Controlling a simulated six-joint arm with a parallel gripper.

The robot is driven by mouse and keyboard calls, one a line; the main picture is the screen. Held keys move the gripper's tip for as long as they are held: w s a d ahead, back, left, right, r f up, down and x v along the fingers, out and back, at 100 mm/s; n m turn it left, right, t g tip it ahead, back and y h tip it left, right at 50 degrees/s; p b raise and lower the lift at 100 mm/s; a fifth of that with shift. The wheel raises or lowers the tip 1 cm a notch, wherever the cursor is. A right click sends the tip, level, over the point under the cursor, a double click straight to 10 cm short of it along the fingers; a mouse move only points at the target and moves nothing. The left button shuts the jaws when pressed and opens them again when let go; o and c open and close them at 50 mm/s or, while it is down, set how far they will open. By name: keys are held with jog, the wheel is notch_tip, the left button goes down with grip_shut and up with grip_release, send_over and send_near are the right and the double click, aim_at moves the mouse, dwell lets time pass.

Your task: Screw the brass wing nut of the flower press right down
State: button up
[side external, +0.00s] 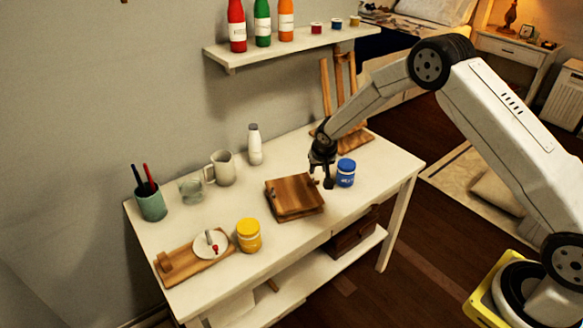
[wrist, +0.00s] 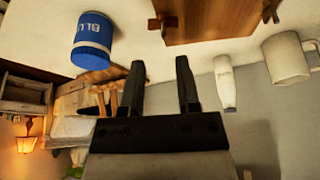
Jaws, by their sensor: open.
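The flower press (side external: 295,195), brown wooden boards, lies on the white table near its middle. Part of it shows at the top of the wrist view (wrist: 212,18). Small metal fittings show at its edges, but I cannot tell which is the brass wing nut or how far down it sits. My gripper (side external: 328,178) is above the table, to the right of the press and close to the blue jar. In the wrist view my gripper's two fingers (wrist: 160,64) are apart with nothing between them.
A blue jar (side external: 345,173) stands just right of my gripper; it also shows in the wrist view (wrist: 92,38). A yellow jar (side external: 248,235), mug (side external: 223,168) and white bottle (side external: 255,145) stand around the press. A wooden easel (side external: 352,143) is behind.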

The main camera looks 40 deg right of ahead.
aim_at(313, 183)
jog(key=d+n+y, duration=0.1)
jog(key=n+y, duration=0.1)
jog(key=n, duration=0.3)
jog(key=w+d+n+g+y, duration=0.1)
jog(key=d+n+y, duration=0.1)
jog(key=n, duration=0.4)
jog(key=d+n+g+y, duration=0.1)
jog(key=n+y, duration=0.1)
jog(key=n, duration=0.4)
jog(key=shift+w+d, duration=0.3)
jog(key=shift+w, duration=0.05)
jog(key=shift+n, duration=0.3)
jog(key=shift+f, duration=0.1)
jog(key=shift+x, duration=3.8)
grip_shut()
